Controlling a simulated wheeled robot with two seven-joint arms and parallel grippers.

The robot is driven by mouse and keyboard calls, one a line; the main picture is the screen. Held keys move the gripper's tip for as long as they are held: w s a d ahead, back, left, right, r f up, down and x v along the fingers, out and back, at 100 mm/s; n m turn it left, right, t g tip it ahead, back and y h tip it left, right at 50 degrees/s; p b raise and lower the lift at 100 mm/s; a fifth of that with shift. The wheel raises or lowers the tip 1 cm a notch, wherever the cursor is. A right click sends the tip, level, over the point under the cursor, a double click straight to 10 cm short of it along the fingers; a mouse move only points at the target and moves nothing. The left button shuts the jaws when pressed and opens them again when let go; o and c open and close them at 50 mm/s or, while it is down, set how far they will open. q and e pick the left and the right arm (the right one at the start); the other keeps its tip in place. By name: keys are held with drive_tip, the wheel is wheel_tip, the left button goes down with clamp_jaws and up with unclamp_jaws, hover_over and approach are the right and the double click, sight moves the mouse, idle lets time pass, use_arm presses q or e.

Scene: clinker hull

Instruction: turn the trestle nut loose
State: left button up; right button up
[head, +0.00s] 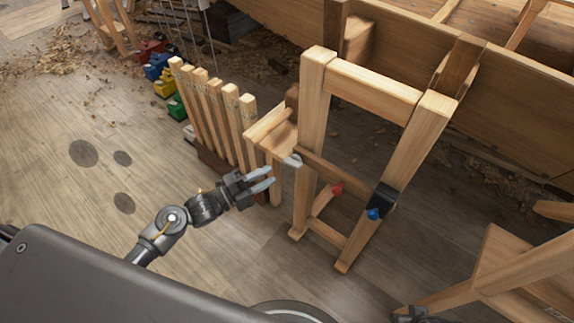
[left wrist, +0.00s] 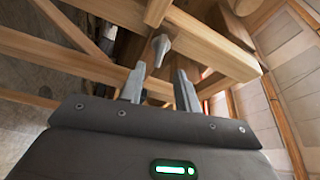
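The wooden trestle (head: 312,130) stands right of centre in the head view, against the hull. A small grey fitting (head: 291,160) sticks out at its left post; it may be the nut. In the left wrist view a grey tapered piece (left wrist: 160,48) shows beyond the fingertips, near a wooden beam; it looks like the same fitting. My left gripper (head: 266,179) is open and empty, left of and a little below the fitting, apart from it. Its two fingers (left wrist: 160,88) also show spread in the wrist view. A dark part (head: 410,314) at the bottom edge may be my right gripper; its fingers are unclear.
A row of upright wooden slats (head: 215,105) stands close behind my left gripper. Coloured blocks (head: 164,88) lie farther back. Another wooden stand (head: 500,262) is at right.

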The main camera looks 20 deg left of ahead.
sight(289, 165)
use_arm(q)
drive_tip(key=x, duration=0.7)
drive_tip(key=shift+w+d, duration=0.25)
drive_tip(key=shift+w, duration=0.05)
use_arm(e)
drive_tip(key=shift+a+r, duration=0.2)
drive_tip(key=shift+a, duration=0.1)
drive_tip(key=shift+d, duration=0.1)
use_arm(q)
drive_tip(key=c, duration=0.6)
drive_tip(key=shift+c, duration=0.2)
use_arm(e)
drive_tip(key=shift+d, duration=0.2)
